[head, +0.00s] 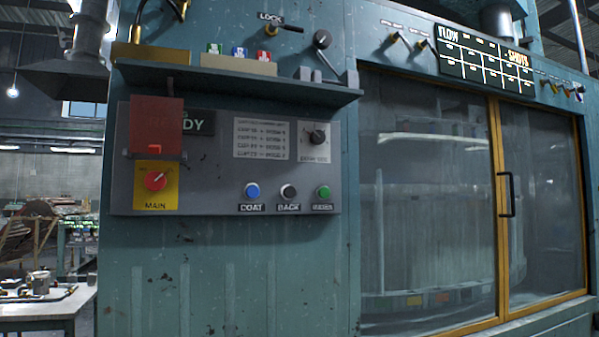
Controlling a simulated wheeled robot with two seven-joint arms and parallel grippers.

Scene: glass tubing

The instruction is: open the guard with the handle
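The guard (430,190) is a large glazed front on the teal machine, with yellow-edged panels. A black upright bar handle (502,195) is fixed at the yellow middle frame (498,240), where two glass panels meet. The panels look shut; machinery shows dimly behind the glass. A small red see-through cover (156,128) hangs over part of the grey control panel, partly hiding a dark sign. Neither of my grippers is in view, and nothing touches the handle.
The control panel (225,185) holds a red MAIN knob (155,181) and blue, black and green buttons. A shelf (235,81) juts out above it. Levers and a lit display (485,60) sit above the glass. A cluttered bench (45,300) stands at lower left.

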